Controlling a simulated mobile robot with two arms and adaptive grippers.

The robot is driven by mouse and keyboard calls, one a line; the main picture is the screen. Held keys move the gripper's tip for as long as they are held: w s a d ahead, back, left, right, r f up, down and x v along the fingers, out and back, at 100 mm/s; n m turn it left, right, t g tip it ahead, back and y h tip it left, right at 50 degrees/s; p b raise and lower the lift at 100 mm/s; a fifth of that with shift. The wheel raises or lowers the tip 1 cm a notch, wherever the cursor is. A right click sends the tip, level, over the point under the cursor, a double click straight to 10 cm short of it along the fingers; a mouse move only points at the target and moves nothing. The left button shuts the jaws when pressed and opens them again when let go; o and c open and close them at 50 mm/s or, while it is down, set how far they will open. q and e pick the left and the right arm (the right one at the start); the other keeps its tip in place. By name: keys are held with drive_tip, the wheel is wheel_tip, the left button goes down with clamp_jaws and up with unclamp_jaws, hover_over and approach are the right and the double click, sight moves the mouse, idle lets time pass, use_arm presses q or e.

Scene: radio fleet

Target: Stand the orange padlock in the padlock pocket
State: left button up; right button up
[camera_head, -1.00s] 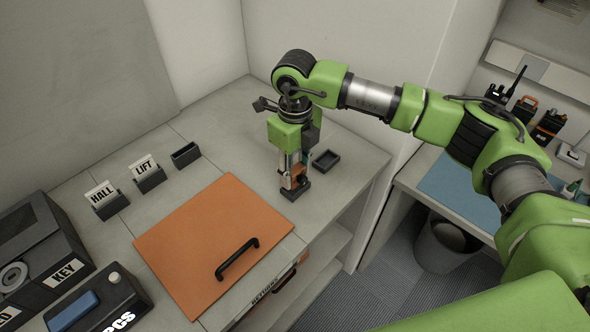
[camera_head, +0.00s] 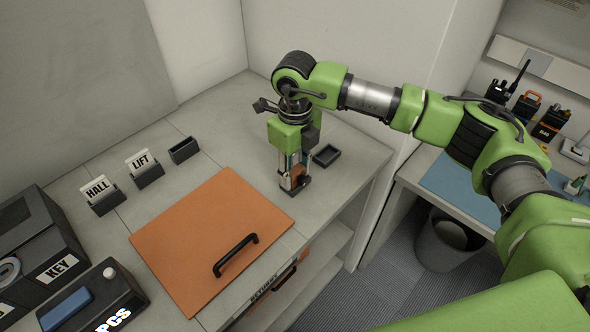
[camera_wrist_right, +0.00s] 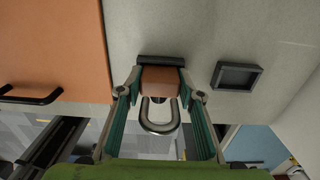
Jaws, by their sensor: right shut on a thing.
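The orange padlock (camera_wrist_right: 160,78) is between the fingers of my right gripper (camera_head: 295,176), its silver shackle pointing up toward the wrist. In the wrist view the fingers (camera_wrist_right: 160,92) close on its sides. A small dark pocket (camera_head: 293,191) lies directly under the padlock on the grey counter. Its dark rim also shows just beyond the padlock's body in the wrist view (camera_wrist_right: 160,60). The padlock's lower end is at the pocket, but the fingers partly hide it and I cannot tell how deep it sits. My left gripper is out of view.
An empty dark tray (camera_head: 327,156) stands close to the right of the gripper. An orange board (camera_head: 190,245) with a black handle lies in front. HALL (camera_head: 97,188) and LIFT (camera_head: 140,163) tags stand in holders at left, beside an empty holder (camera_head: 184,150).

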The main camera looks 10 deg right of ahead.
drive_tip(key=o, duration=1.5)
wheel_tip(320, 180, up, 12)
